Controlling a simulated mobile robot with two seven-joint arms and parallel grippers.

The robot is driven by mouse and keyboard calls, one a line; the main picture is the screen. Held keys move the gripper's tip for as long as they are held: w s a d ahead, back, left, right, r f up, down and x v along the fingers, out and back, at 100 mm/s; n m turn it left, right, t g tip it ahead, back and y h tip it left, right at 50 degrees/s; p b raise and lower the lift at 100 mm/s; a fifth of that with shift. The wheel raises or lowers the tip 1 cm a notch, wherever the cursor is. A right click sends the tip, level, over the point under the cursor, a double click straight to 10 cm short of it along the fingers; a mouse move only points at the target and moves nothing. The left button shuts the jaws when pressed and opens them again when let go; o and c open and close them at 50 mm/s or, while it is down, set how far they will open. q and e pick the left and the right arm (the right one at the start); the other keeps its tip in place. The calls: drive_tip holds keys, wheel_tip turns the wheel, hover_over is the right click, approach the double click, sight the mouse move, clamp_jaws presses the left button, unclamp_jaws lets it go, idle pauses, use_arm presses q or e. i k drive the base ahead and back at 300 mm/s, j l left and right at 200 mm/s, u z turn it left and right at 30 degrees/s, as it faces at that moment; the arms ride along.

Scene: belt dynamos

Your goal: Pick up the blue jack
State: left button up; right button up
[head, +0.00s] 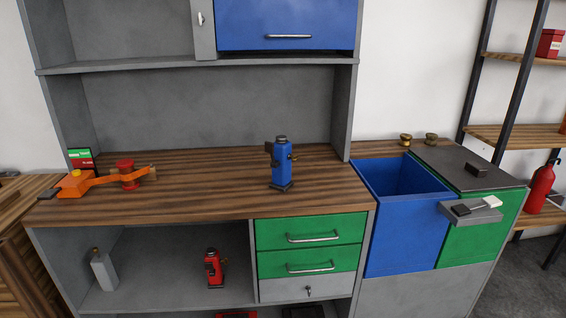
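The blue jack (281,164) stands upright on the wooden worktop, right of the middle, above the green drawers. It has a dark top, a dark base and a dark part on its left side. Nothing touches it. Neither of my grippers shows in the head view.
An orange tool with a red cylinder (106,179) lies on the worktop at the left. A red jack (214,268) stands on the shelf below. An open blue bin (405,215) adjoins the worktop at the right. The worktop around the blue jack is clear.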

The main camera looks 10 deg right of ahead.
sight(281, 171)
drive_tip(key=i+l, duration=0.2)
drive_tip(key=i, duration=0.2)
drive_tip(key=i+l, duration=0.15)
drive_tip(key=i, duration=0.3)
drive_tip(key=i+l, duration=0.2)
drive_tip(key=i, duration=0.2)
drive_tip(key=k+j, duration=0.35)
drive_tip(key=i+l, duration=0.35)
